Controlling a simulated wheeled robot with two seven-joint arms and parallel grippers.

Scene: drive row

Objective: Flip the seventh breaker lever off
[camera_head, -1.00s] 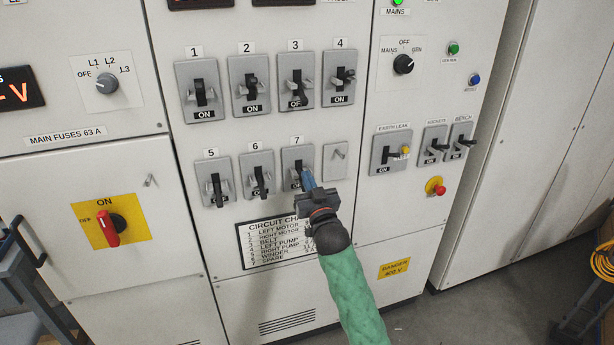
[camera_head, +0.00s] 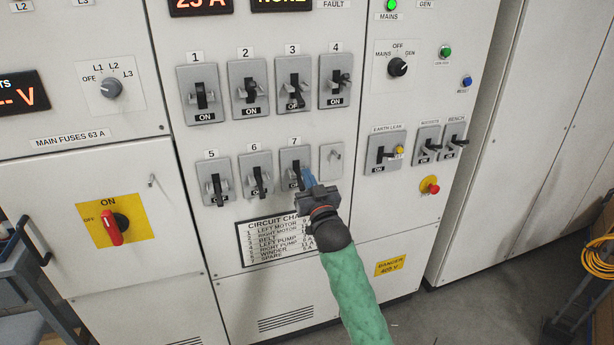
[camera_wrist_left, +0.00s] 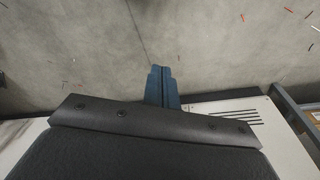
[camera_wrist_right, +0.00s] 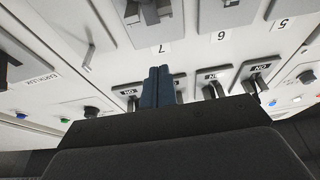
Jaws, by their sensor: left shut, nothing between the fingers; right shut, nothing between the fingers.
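The seventh breaker (camera_head: 285,160) is a grey plate with a black lever, in the lower row under the label 7. Its lever hangs downward, its lower end close to my fingertips. In the right wrist view, the right fingertips (camera_wrist_right: 160,70) point towards the upside-down label 7 and the breaker plate (camera_wrist_right: 133,32). My left gripper (camera_wrist_left: 160,70) is shut and empty over grey floor.
Breaker 6 (camera_head: 248,165) sits close on the left, and a blank plate (camera_head: 331,158) close on the right. Breaker 3 (camera_head: 286,72) is above. A circuit chart (camera_head: 268,245) is below. A yellow-red button (camera_head: 430,185) stands out on the right panel.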

